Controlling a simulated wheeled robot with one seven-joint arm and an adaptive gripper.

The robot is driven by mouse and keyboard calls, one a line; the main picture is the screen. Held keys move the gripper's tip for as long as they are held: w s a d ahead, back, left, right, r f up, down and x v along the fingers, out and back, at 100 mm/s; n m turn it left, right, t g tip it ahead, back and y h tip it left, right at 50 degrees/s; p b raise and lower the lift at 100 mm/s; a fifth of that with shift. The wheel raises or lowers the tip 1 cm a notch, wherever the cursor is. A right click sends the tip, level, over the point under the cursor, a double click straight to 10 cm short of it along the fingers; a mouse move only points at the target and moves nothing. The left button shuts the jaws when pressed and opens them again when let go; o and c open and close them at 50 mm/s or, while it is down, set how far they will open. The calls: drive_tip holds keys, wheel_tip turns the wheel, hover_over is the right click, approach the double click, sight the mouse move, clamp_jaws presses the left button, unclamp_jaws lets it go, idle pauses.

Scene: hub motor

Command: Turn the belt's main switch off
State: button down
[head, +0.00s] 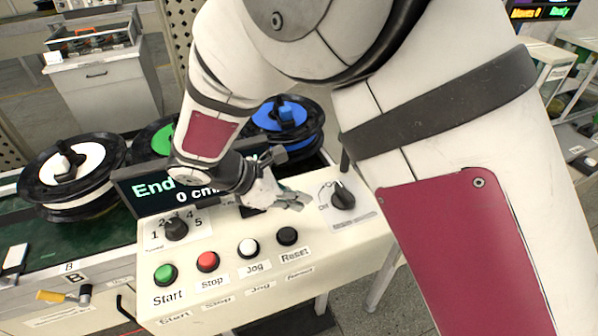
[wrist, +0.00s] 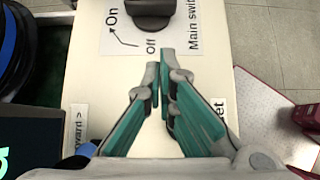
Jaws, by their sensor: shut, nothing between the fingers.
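The main switch is a black rotary knob (head: 343,196) on a white label at the right end of the control panel (head: 330,254). My gripper (head: 303,201) is shut and empty, just left of the knob in the head view. In the wrist view its fingertips (wrist: 161,68) are together below the "Off" word, apart from the knob.
The panel also has a speed knob (head: 176,229) and Start (head: 165,274), Stop (head: 207,261), Jog (head: 248,248) and Reset (head: 287,236) buttons. My arm partly covers the display (head: 150,193). Spools with white (head: 75,163), green and blue (head: 283,116) centres stand behind.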

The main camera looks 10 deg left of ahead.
sight(339, 205)
drive_tip(key=x, duration=0.5)
drive_tip(key=shift+d+p, duration=0.15)
drive_tip(key=shift+p, duration=0.15)
drive_tip(key=shift+w+d+p, duration=0.25)
drive_tip(key=shift+w+d, duration=0.35)
drive_tip(key=shift+d, duration=0.2)
drive_tip(key=shift+w+d+p, duration=0.2)
drive_tip(key=shift+w+d, duration=0.35)
drive_tip(key=shift+d, duration=0.25)
